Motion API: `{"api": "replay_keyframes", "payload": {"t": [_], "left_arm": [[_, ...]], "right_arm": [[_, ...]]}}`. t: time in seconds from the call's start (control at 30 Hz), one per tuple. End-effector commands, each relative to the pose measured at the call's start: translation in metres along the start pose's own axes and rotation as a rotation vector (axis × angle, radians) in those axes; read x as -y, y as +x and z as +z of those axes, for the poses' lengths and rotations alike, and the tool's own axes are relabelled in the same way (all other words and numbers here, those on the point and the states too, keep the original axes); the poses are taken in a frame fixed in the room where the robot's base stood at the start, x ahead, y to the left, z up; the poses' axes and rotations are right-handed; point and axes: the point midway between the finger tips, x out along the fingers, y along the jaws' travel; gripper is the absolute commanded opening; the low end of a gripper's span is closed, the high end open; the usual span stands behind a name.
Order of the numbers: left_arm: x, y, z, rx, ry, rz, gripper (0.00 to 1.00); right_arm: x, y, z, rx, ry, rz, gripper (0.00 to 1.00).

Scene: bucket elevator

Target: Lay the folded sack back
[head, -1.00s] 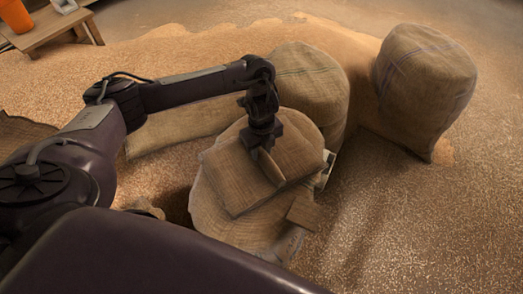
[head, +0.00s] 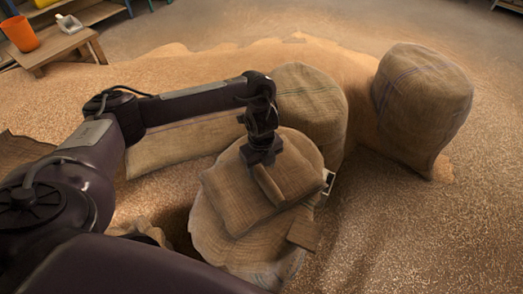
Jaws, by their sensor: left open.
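The folded sack (head: 235,200), a flat square of brown burlap, lies on top of a round upright burlap sack (head: 212,236) in the middle of the head view. My left gripper (head: 268,172) points down over the folded sack's upper part. It is open. A fold or flap of the cloth (head: 290,177) shows right beside the gripper. The fingertips are partly hidden, so I cannot tell whether they touch the cloth. My right gripper is not in view.
Full sacks stand behind (head: 308,100) and at the right (head: 424,105). Another sack (head: 170,143) lies behind my left arm. A small brown block (head: 303,235) sits at the round sack's right edge. Loose grain covers the floor. A wooden stool (head: 62,48) and an orange bucket (head: 20,34) are at upper left.

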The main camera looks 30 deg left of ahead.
Motion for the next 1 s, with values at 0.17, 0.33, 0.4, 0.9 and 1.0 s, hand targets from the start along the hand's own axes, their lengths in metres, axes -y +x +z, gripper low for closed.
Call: {"api": "replay_keyframes", "payload": {"t": [0.17,0.33,0.4,0.9,1.0], "left_arm": [[0.001,-0.048,0.002,0.006,0.002,-0.004,0.54],[0.001,-0.080,0.001,0.003,0.001,-0.003,0.54],[0.001,-0.089,0.001,0.003,0.001,-0.003,0.54],[0.000,-0.103,0.000,0.000,-0.001,0.000,0.54],[0.000,-0.103,0.000,0.000,-0.001,0.000,0.54]], "right_arm": [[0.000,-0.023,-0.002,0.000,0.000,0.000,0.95],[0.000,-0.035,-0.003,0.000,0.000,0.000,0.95],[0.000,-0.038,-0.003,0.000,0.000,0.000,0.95],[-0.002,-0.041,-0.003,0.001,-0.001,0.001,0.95],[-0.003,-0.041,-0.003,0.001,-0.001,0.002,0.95]]}}
